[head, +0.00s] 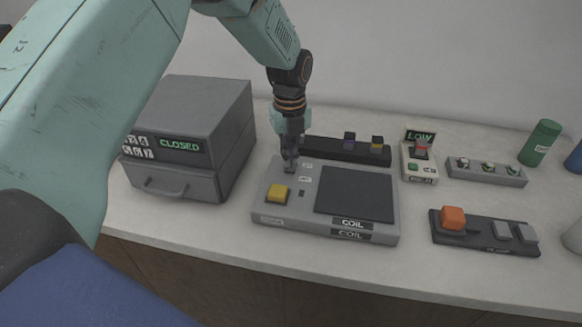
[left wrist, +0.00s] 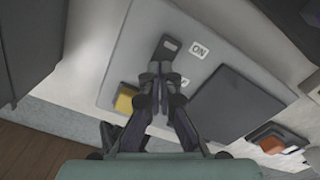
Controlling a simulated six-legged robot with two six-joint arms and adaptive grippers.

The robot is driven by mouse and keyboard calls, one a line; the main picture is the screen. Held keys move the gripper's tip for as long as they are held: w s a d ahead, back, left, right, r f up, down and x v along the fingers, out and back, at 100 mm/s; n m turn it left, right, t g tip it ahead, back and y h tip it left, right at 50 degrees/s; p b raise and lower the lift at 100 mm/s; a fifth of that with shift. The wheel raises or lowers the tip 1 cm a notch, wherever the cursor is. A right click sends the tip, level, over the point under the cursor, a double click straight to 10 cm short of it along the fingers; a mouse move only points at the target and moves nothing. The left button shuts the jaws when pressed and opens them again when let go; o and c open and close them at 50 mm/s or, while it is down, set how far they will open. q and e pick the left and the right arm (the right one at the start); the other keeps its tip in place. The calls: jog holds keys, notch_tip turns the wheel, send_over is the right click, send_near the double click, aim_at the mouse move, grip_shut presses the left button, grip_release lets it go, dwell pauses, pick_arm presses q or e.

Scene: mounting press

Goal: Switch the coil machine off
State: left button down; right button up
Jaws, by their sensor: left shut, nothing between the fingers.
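The coil machine (head: 268,205) is a grey, low box with COIL labels, a yellow button (head: 278,193) and a dark square panel (head: 355,194). In the left wrist view its grey top (left wrist: 205,30) carries a black switch (left wrist: 171,44) with an ON label (left wrist: 198,49) beside it. My left gripper (head: 290,166) points down over the back left part of the machine, and it hides the switch in the head view. Its shut, empty fingers (left wrist: 161,78) are at the near end of the switch; I cannot tell whether they touch it. My right gripper is not in view.
A grey drawer unit (head: 205,115) with a CLOSED display stands left of the machine. A black strip (head: 330,149) with knobs lies behind it. A small LOW device (head: 420,160), a grey knob strip (head: 487,172), a dark orange-button panel (head: 485,233) and a green cylinder (head: 540,142) stand right.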

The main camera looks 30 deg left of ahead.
aim_at(290, 169)
pick_arm(q)
jog(key=shift+s+d+f, duration=0.1)
jog(key=shift+f, duration=0.25)
jog(key=shift+f+b, duration=0.35)
jog(key=shift+f, duration=0.2)
dwell(0.6)
jog(key=shift+r, duration=0.1)
jog(key=shift+r+p, duration=0.75)
jog(key=shift+p, duration=0.15)
notch_tip(290, 169, up, 3)
jog(key=shift+f+p, duration=0.2)
jog(key=shift+p, duration=0.85)
notch_tip(290, 169, up, 2)
jog(key=shift+p, duration=1.05)
jog(key=shift+r+p, duration=0.35)
jog(key=shift+r, duration=0.1)
